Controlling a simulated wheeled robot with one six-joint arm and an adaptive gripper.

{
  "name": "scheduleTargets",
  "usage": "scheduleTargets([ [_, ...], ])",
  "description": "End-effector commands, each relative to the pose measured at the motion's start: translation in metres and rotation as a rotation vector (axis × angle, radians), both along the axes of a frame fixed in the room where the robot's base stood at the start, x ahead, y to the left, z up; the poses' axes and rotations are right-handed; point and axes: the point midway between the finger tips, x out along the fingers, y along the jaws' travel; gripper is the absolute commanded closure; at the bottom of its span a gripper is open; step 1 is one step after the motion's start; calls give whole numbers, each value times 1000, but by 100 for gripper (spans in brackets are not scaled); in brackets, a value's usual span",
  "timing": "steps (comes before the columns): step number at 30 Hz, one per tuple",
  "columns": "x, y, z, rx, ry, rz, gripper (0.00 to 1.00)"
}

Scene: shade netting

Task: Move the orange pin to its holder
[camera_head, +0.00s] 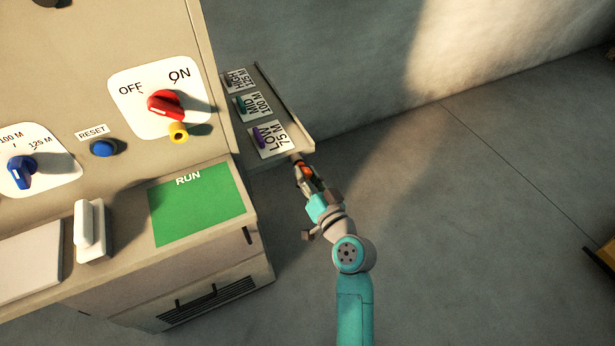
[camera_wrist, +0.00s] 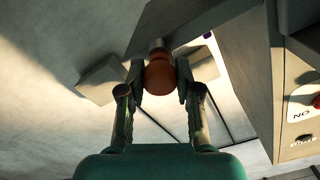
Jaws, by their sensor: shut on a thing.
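The orange pin (camera_wrist: 158,76) is between my gripper's two fingers; its round orange head faces the wrist camera and a grey shank points away. In the head view, a bit of the orange pin (camera_head: 306,171) shows between the fingers. My gripper (camera_head: 303,170) is shut on it, just off the front corner of the side shelf (camera_head: 292,122). I cannot tell whether the pin touches the shelf. No holder is clearly marked as the orange pin's. A yellow ring-like fitting (camera_head: 178,133) sits on the panel under the red switch.
The shelf carries labels HIGH 125 M, MID 100 M and LOW 75 M, with a purple piece (camera_head: 259,137) by LOW. The cabinet has a red OFF/ON knob (camera_head: 165,104), a blue reset button (camera_head: 103,148) and a green RUN plate (camera_head: 197,204).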

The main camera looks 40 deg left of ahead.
Motion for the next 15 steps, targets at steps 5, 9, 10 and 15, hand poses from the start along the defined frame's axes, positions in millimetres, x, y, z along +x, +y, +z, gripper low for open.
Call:
scheduleTargets([
  [5,1,4,1,1,-1,0,100],
  [9,1,5,1,1,-1,0,55],
  [10,2,5,1,0,0,1,47],
  [15,2,5,1,0,0,1,38],
])
